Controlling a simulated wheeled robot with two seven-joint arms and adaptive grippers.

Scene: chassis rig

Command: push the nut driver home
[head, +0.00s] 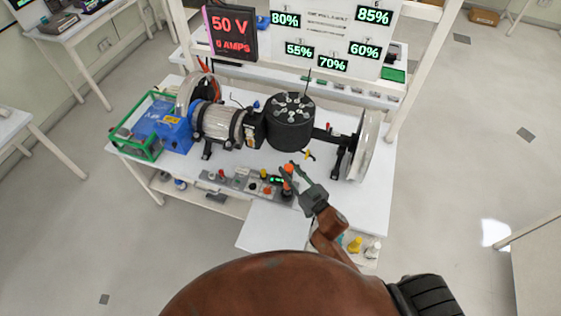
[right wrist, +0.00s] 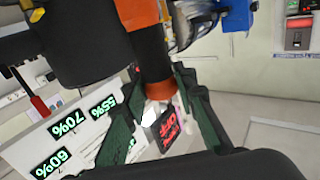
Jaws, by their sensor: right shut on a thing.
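The nut driver (head: 287,169) shows as a small orange and black tool at the front of the bench, above the right end of the grey tool tray. In the right wrist view the nut driver (right wrist: 151,55) is large, with a black body between orange sections. My right gripper (head: 290,180) comes in from the lower right and is shut on it. The right gripper's green fingers (right wrist: 158,84) lie on either side of its near end. The nut driver's far end runs out of the top of the wrist view. My left gripper is in neither view.
The grey tool tray (head: 238,182) holds several small items. Behind it stand a black ribbed drum (head: 291,123), a silver motor (head: 220,122), a blue box (head: 172,131) and a wheel (head: 364,146). Percent signs (head: 325,35) hang behind. The bench's right front (head: 330,195) is mostly clear.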

